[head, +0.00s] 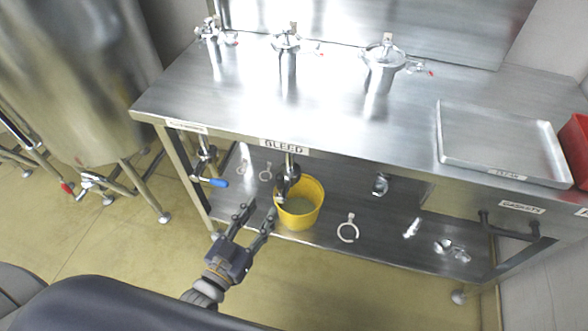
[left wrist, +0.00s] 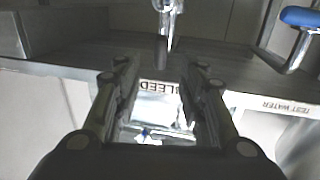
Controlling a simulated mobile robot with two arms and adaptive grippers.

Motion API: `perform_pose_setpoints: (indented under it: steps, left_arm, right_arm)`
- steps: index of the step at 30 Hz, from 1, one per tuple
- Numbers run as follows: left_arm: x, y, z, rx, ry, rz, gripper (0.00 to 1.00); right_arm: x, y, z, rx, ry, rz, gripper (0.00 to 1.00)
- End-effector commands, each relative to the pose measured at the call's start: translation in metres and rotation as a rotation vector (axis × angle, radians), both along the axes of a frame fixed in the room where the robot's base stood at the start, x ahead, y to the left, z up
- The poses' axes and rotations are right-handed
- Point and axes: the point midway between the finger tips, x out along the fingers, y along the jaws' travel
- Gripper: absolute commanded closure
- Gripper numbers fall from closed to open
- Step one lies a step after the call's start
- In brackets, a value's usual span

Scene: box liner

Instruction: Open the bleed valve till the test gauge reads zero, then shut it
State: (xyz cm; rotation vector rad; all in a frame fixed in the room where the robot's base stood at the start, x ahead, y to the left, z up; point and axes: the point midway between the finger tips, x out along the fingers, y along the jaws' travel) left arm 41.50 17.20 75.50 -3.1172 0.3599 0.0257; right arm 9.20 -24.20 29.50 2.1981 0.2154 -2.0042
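The bleed valve (head: 289,168) hangs on a pipe under the bench edge, below the BLEED label (head: 284,146). Its dark lower part sits over the rim of a yellow bucket (head: 308,209). My left gripper (head: 257,212) is open and empty, just left of the bucket with its fingers toward the valve. In the left wrist view the bleed valve (left wrist: 163,22) shows beyond the open, empty fingers (left wrist: 160,80), apart from them. I cannot make out a test gauge or its reading. My right gripper is not in view.
A blue-handled valve (head: 214,182) hangs left of the bleed valve. The lower shelf (head: 330,195) holds loose clamps, including a ring clamp (head: 348,230). Fittings, a metal tray (head: 495,145) and a red bin (head: 577,145) stand on the bench. A steel tank (head: 75,90) stands left.

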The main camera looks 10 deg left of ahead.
Motion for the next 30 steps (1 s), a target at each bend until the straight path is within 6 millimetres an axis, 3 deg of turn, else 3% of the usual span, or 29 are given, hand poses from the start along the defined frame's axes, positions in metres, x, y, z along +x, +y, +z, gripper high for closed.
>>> perform_pose_setpoints:
  steps: [5,11,21,30]
  left_arm:
    - [0.009,-0.002,0.007,-0.005,-0.016,0.0,0.62]
    - [0.04,-0.009,0.008,-0.005,-0.017,0.0,0.62]
    - [0.091,-0.022,0.006,-0.005,-0.014,0.0,0.62]
    - [0.106,-0.025,0.006,-0.005,-0.012,0.0,0.62]
  right_arm:
    - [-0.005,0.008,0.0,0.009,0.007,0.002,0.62]
    - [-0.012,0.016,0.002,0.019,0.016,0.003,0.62]
    - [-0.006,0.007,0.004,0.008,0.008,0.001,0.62]
    - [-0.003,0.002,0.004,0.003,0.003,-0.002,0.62]
